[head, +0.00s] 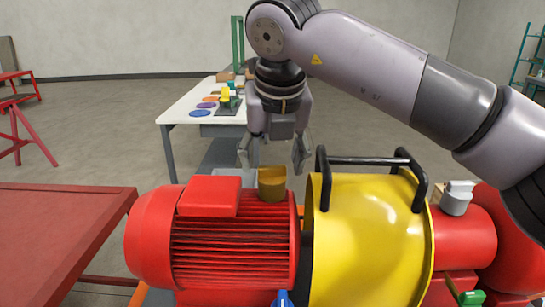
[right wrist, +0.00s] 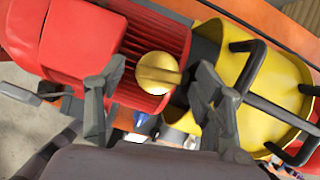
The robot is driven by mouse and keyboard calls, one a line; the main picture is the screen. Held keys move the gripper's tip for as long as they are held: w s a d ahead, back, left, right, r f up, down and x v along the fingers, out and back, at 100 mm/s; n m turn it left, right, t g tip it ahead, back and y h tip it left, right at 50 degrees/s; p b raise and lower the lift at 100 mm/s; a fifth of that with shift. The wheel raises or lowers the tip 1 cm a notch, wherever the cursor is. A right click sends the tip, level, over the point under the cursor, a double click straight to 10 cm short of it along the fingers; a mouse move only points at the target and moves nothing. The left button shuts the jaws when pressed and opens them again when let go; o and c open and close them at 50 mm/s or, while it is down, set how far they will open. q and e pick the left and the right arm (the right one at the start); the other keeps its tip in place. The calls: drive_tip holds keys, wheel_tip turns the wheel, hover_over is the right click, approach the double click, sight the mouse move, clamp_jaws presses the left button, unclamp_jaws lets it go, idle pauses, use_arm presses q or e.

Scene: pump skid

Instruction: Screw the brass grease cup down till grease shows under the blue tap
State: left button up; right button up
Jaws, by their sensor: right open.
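The brass grease cup (head: 272,184) stands upright at the right end of the red motor (head: 232,245), beside the yellow guard. It also shows as a round, shiny cap in the right wrist view (right wrist: 156,72). My right gripper (head: 274,162) is open and points down above the cup. In the right wrist view its fingers (right wrist: 163,85) show on either side of the cup, with gaps that look clear. A small blue part, perhaps the blue tap (head: 283,299), is cut off by the lower edge of the head view. No grease can be made out. My left gripper is not in view.
The yellow guard (head: 370,240) with black handles (head: 370,161) stands close right of the cup. A red bench (head: 55,240) is at the left. A white table (head: 185,112) with coloured discs stands behind. Open floor lies between.

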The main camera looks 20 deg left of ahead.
drive_tip(key=shift+r, duration=0.15)
drive_tip(key=v, duration=1.1)
drive_tip(key=shift+r, duration=0.35)
drive_tip(key=shift+s, duration=0.1)
idle(0.6)
